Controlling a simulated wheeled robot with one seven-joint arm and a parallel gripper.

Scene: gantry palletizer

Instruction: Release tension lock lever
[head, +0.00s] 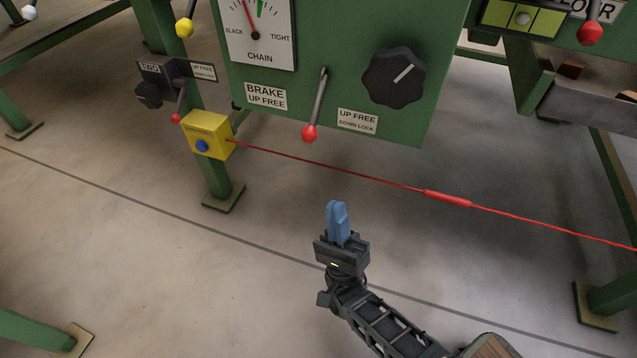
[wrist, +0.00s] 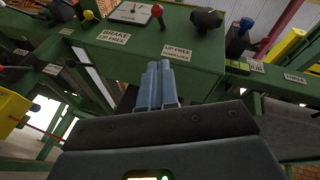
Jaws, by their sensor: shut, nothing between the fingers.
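A lever with a red knob (head: 309,132) hangs from the front of a green panel (head: 310,90), its rod pointing down. It stands between a "BRAKE UP FREE" label and an "UP FREE DOWN LOCK" label; no label reading tension lock is legible. In the wrist view the red knob (wrist: 157,10) shows at the top, beyond my fingers. My gripper (head: 337,210) has its blue fingers shut together and empty. It is below the panel and slightly right of the lever in the head view, apart from it. The fingers (wrist: 157,85) also show in the wrist view.
A dark rotary knob (head: 394,78) is on the panel's right. A chain dial (head: 261,30) marked slack and tight is above. A red cord (head: 330,168) runs from a yellow box (head: 207,135) below the panel. Green posts stand both sides; the floor is clear.

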